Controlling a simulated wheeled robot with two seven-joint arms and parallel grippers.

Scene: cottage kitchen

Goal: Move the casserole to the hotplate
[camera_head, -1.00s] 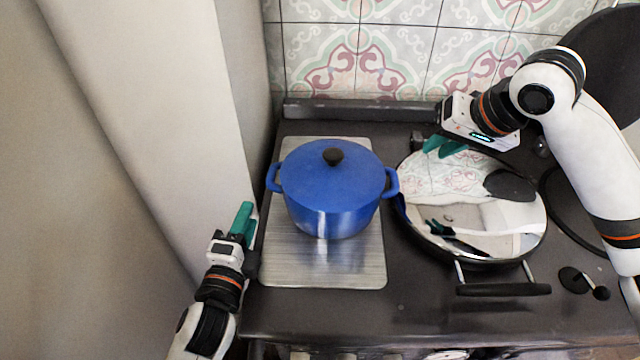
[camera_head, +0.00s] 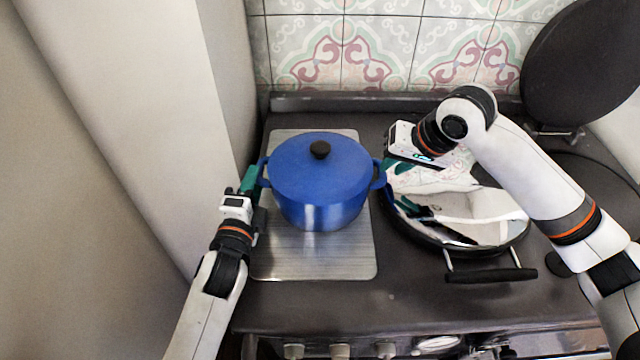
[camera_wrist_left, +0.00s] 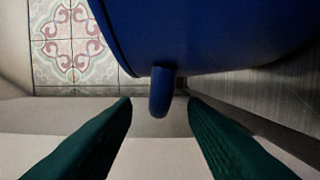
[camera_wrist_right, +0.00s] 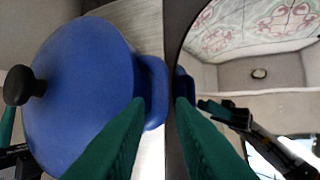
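The blue casserole (camera_head: 318,185), lid on with a black knob, stands upright on a brushed metal plate (camera_head: 315,260) at the left of the stove. My left gripper (camera_head: 250,180) is at its left handle; in the left wrist view the open fingers (camera_wrist_left: 160,105) lie either side of that handle (camera_wrist_left: 161,92). My right gripper (camera_head: 386,168) is at its right handle; in the right wrist view its open fingers (camera_wrist_right: 160,105) straddle that handle (camera_wrist_right: 155,85). Contact is unclear. A dark round hotplate (camera_head: 602,172) shows at the far right, partly hidden by my right arm.
A shiny round lid (camera_head: 480,215) with a front bar handle (camera_head: 490,276) lies closed right of the casserole. A raised dark round lid (camera_head: 575,65) stands at the back right. A wall (camera_head: 170,120) is close on the left; tiles (camera_head: 400,45) are behind.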

